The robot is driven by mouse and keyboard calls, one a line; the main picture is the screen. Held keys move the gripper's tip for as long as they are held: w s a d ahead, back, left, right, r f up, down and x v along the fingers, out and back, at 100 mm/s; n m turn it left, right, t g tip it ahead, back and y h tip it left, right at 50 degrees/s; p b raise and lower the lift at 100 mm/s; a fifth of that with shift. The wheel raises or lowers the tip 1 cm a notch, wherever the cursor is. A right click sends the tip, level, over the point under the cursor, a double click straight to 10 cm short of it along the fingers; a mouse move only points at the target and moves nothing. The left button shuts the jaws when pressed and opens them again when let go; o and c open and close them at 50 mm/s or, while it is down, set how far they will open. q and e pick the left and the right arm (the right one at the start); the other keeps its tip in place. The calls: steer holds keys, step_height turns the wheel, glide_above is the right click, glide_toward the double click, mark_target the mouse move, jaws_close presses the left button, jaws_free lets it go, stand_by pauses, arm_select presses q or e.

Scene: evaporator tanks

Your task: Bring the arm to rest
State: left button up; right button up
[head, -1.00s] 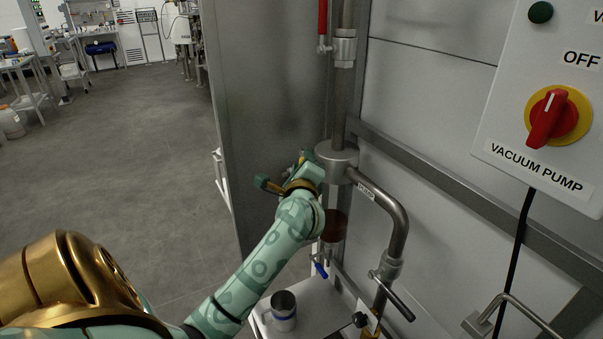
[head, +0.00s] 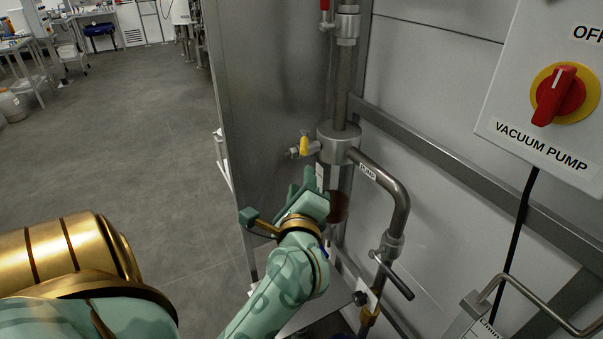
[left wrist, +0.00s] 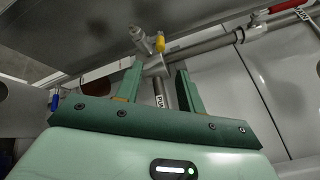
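My left arm comes in from the bottom of the head view. My left gripper (head: 313,188) is below the yellow-handled valve (head: 304,145) and apart from it. In the left wrist view the two green fingers (left wrist: 158,88) stand apart with nothing held between them. The valve's yellow handle (left wrist: 159,42) shows beyond the fingertips there. My right gripper is in neither view.
A vertical steel pipe with a collar (head: 338,146) joins a bent pipe labelled PUMP (head: 398,205). A steel panel (head: 265,90) stands left of it. The vacuum pump switch box (head: 545,130) is at right. Open floor (head: 130,140) lies left.

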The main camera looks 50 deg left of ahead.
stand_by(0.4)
